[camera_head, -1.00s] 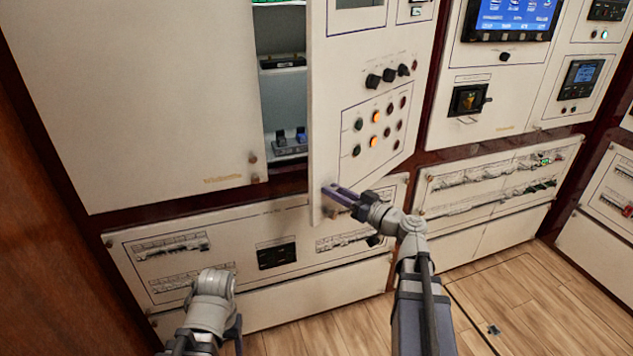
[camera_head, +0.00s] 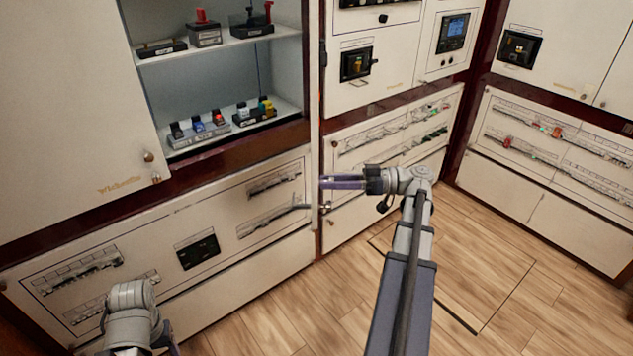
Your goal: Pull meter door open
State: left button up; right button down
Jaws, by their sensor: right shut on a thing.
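The meter door (camera_head: 315,90) is a cream panel that stands swung out from its cabinet. I see it nearly edge-on as a thin upright strip in the middle of the head view. My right gripper (camera_head: 326,183) is shut at the door's lower part, at its knob side; the exact grip is partly hidden. The open cabinet (camera_head: 200,85) to the left of the door shows two shelves with small breakers and red, blue and yellow switches. My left gripper (camera_head: 163,338) is low at the left, away from the door, and its fingers are mostly hidden.
Lower breaker panels (camera_head: 215,215) run below the cabinets. More panels (camera_head: 555,145) stand at the right. The wooden floor (camera_head: 480,260) is clear around my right arm.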

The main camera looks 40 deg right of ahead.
jog(key=shift+s+d, duration=0.1)
jog(key=shift+d, duration=0.1)
jog(key=c, duration=0.6)
grip_release()
jog(key=shift+r, duration=0.15)
notch_tip(320, 180, up, 10)
jog(key=p, duration=1)
